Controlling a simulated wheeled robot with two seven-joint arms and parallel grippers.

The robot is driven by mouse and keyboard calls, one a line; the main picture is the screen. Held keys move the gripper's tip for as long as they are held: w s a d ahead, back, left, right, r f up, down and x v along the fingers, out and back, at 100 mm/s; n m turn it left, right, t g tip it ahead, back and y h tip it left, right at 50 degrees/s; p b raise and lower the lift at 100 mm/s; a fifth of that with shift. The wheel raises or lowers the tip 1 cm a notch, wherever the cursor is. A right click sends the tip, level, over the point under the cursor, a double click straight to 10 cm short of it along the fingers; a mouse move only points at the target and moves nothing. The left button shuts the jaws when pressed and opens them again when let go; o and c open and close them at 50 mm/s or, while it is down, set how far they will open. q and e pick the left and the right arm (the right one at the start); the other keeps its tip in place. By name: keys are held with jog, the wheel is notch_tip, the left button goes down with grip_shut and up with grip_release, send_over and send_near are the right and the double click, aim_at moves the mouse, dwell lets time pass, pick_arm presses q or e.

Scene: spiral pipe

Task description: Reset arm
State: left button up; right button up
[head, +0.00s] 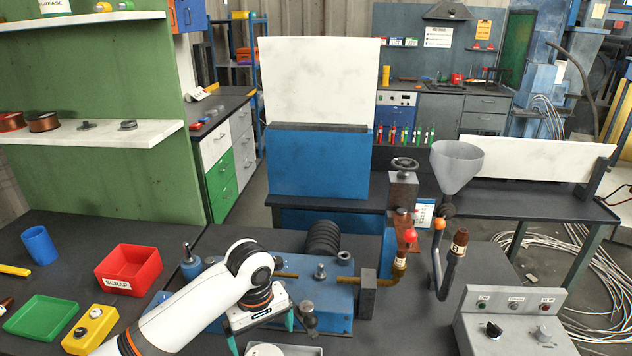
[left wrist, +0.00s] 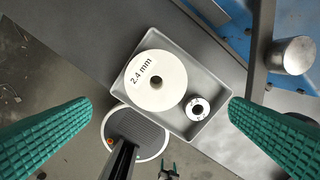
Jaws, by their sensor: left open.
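My left arm comes in from the left in the head view. Its gripper (head: 262,328) points down over the front of the bench, near the blue pipe machine (head: 325,290). In the left wrist view its two green ridged fingers stand wide apart with nothing between them (left wrist: 160,115). Below them is a pale tray (left wrist: 186,128) with a white disc marked 2.4 mm (left wrist: 157,80) and a small white ring (left wrist: 197,108). A small dark shape with greenish tips (left wrist: 168,171) at the bottom edge may be my right gripper; it is too small to read.
A red SCRAP bin (head: 130,270), a green tray (head: 42,318), a blue cup (head: 39,245) and a yellow button box (head: 91,329) stand at left. A grey funnel (head: 457,165) and bent pipes rise right of the machine. A grey control box (head: 515,325) sits front right.

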pick_arm(q)
jog(key=s+d+f+m+t+h, duration=0.1)
jog(key=s+d+f+m, duration=0.1)
jog(key=s+f+m, duration=0.3)
jog(key=s+d+f+h, duration=0.2)
jog(key=s+d, duration=0.1)
jog(key=s, duration=0.3)
jog(key=s+a+m+t+y, duration=0.2)
jog(key=s+a+m+y, duration=0.15)
jog(key=s+a, duration=0.9)
jog(key=s+d+f+g, duration=0.1)
jog(key=s+f, duration=0.1)
jog(key=f, duration=1.2)
jog(key=s+f, duration=0.2)
jog(key=f, duration=1.3)
jog(key=s+a+f+g, duration=0.1)
jog(key=s+a+f, duration=0.1)
jog(key=s+f, duration=1.2)
jog(key=shift+s+a+m, duration=0.25)
jog(key=shift+s+m, duration=0.2)
jog(key=shift+s, duration=0.4)
